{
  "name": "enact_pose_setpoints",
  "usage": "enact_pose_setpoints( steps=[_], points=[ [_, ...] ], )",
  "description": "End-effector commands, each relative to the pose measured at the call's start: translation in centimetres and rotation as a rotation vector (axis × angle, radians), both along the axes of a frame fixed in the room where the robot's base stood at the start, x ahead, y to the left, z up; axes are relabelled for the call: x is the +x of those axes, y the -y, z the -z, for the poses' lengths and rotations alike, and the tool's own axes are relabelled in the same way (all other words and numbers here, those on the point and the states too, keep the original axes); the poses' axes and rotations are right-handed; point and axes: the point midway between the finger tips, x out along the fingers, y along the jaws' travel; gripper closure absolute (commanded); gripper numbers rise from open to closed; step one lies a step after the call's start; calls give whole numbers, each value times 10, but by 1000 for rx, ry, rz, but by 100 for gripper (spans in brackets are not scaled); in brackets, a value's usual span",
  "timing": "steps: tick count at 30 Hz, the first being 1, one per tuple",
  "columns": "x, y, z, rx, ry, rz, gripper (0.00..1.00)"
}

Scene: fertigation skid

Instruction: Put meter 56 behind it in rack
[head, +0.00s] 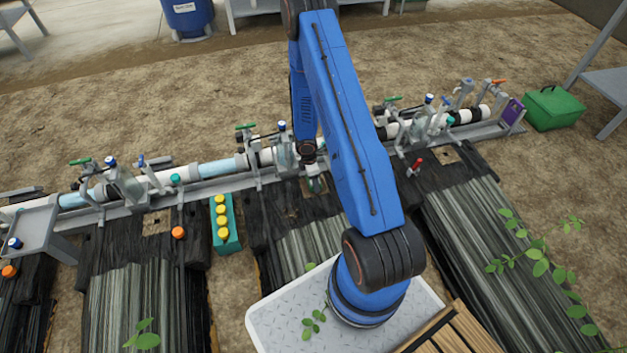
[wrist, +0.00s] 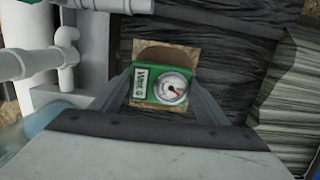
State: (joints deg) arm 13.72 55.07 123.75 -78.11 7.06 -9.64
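A green meter (wrist: 162,84) with a round white dial and a white label shows in the wrist view; the label is too small to read surely, and I cannot make out a 56. It is at a square cutout in the black ground cover. The fingers of my gripper (wrist: 161,80) stand on either side of it, close to its edges. I cannot tell whether they touch it. In the head view my gripper (head: 313,172) is low beside the pipe line, with the green meter (head: 316,185) partly hidden at its tip. I cannot identify the rack with certainty.
A teal box (head: 226,241) with several yellow round tops stands left of my gripper. White and clear pipes with valves (head: 215,168) run along a grey rail behind. A red-handled tool (head: 415,167) is to the right. A green case (head: 554,107) sits far right.

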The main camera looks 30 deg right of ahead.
Motion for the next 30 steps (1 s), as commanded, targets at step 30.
enact_pose_setpoints(
  steps=[30],
  points=[
    [1, 0, -52, -1, 2, 1, 56]
  ],
)
